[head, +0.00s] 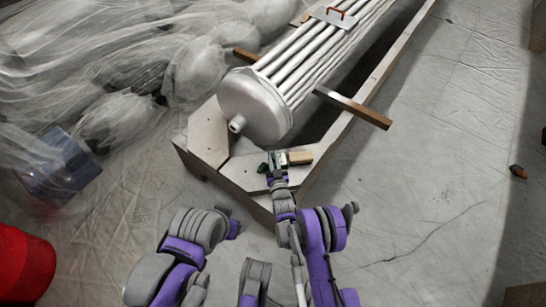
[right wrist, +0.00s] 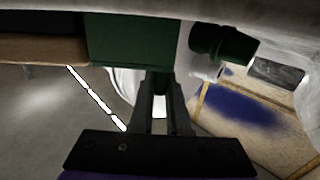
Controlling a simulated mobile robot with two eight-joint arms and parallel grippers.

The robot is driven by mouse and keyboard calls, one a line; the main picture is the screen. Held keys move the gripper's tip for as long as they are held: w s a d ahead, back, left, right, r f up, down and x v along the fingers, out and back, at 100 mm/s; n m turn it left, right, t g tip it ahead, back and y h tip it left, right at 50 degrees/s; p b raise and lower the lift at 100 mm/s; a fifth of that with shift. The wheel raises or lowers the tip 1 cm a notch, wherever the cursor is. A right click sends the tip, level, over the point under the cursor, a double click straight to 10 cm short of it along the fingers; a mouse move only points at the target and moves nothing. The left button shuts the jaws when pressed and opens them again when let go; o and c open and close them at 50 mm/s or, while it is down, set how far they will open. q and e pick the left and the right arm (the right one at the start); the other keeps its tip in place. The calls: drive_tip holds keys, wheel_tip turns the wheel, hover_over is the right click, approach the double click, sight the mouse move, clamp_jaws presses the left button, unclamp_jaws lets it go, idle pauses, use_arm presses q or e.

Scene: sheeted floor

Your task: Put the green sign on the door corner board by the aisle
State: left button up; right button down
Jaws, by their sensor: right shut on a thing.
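The green sign (right wrist: 130,42) spans the top of the right wrist view as a dark green panel. My right gripper (head: 276,174) is shut on it, with both fingers (right wrist: 160,88) close together at its lower edge. In the head view the green sign (head: 281,160) looks small and partly hidden by the gripper. It is over or on the pale corner board (head: 242,174) at the near end of the long frame; I cannot tell whether they touch. My left arm shows at lower left, but its gripper is not visible.
A dark green knobbed thing (right wrist: 222,42) is close to the fingers. A grey tube bundle (head: 255,105) lies in the frame. A red object (head: 22,265) stands at lower left. The aisle floor (head: 440,160) is mostly clear.

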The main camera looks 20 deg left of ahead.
drive_tip(key=c, duration=0.9)
unclamp_jaws()
drive_tip(key=shift+f, duration=0.1)
